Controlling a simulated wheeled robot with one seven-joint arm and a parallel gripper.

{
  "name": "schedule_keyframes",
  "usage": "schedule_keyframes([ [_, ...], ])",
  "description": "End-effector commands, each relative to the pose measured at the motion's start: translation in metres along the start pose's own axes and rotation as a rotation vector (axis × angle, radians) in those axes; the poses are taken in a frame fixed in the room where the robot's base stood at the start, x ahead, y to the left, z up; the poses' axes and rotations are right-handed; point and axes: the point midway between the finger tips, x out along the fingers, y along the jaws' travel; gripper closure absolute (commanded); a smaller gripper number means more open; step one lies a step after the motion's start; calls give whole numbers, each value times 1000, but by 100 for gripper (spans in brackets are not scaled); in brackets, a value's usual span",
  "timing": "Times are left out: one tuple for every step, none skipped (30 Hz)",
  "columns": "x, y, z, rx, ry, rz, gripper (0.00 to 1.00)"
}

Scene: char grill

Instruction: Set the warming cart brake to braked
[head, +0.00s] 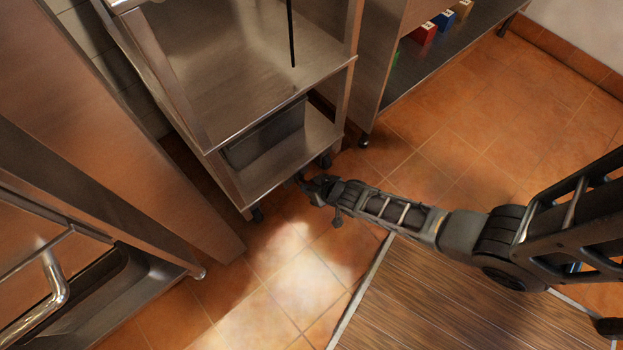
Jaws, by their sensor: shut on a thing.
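The warming cart (277,177) is a steel cart with open shelves, at the upper left and middle. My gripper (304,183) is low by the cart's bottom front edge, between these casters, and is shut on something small. The brake part there is dark and mostly hidden by my gripper, so its position cannot be told.
A dark grey bin (264,137) sits on the cart's lower shelf. A second steel unit at the upper right holds coloured boxes (424,33). A tall steel cabinet (120,160) stands close at left. Tiled floor (430,135) is clear at right; a brown mat (430,300) lies in front.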

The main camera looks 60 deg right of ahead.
Motion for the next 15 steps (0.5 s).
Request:
schedule_keyframes([
  [0,0,-3,2,5,-1,100],
  [0,-1,-3,2,5,-1,100],
  [0,-1,-3,2,6,-1,100],
  [0,-1,-3,2,6,-1,100],
  [0,-1,-4,2,6,-1,100],
  [0,-1,-4,2,7,-1,100],
  [0,-1,-4,2,7,-1,100],
  [0,-1,-4,2,7,-1,100],
  [0,-1,-4,2,8,-2,67],
  [0,-1,-4,2,8,-2,64],
  [0,-1,-4,2,7,-2,61],
  [0,-1,-4,2,7,-1,57],
  [0,-1,-4,2,6,-1,54],
  [0,-1,-3,2,6,-1,52],
  [0,-1,-3,2,6,-1,48],
])
